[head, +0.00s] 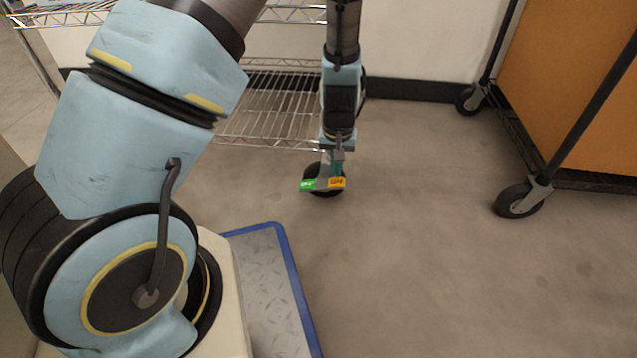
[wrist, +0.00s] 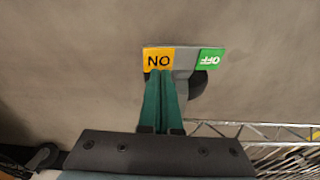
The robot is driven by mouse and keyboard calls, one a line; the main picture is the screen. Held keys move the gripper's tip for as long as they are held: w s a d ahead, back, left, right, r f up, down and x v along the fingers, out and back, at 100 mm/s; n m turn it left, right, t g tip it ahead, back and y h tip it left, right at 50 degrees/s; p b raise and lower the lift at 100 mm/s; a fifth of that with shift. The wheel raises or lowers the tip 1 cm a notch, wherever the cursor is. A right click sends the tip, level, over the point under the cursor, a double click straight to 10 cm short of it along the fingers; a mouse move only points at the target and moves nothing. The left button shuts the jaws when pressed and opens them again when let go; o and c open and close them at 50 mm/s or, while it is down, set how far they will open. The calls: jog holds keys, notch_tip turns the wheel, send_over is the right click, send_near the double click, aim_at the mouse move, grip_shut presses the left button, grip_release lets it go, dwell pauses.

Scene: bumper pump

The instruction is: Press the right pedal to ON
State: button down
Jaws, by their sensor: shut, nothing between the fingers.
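The pedal has an orange ON end (head: 337,182) on the right and a green OFF end (head: 307,185) on the left in the head view. In the wrist view the orange ON end (wrist: 159,59) is on the left, its letters upside down, and the green OFF end (wrist: 210,61) is on the right. My gripper (head: 336,173) is shut and empty. In the wrist view its green fingertips (wrist: 160,73) overlap the lower edge of the ON end. I cannot tell whether they touch it.
A black wheel (head: 312,171) sits behind the pedal, partly hidden. A wire shelf rack (head: 265,110) stands behind to the left. An orange cart (head: 585,95) on black casters (head: 519,201) is at the right. The floor between is clear. A blue-edged metal platform (head: 275,290) is at the front.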

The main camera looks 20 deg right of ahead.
aim_at(335, 180)
jog(key=shift+f+b, duration=0.6)
jog(key=shift+f, duration=0.65)
dwell(0.7)
notch_tip(335, 180, up, 7)
jog(key=p, duration=0.7)
jog(key=shift+r, duration=0.15)
dwell(0.4)
jog(key=w+a+r+n+p, duration=0.1)
jog(key=a+r+p, duration=0.3)
jog(key=a+r, duration=0.55)
jog(key=w+a+r+n+p, duration=0.15)
jog(key=a+r+p, duration=0.35)
jog(key=r, duration=0.7)
jog(key=s+a+r+n+p, duration=0.1)
jog(key=s+a+r+p, duration=0.2)
jog(key=a+r, duration=0.45)
jog(key=s+a+r+n+p, duration=0.1)
jog(key=s+a+r+p, duration=0.15)
jog(key=a+r, duration=0.5)
notch_tip(335, 180, up, 36)
jog(key=p, duration=3.7)
jog(key=shift+s+a+r+m+y, duration=0.2)
jog(key=shift+s+a+m+y, duration=0.1)
jog(key=shift+s+m, duration=0.1)
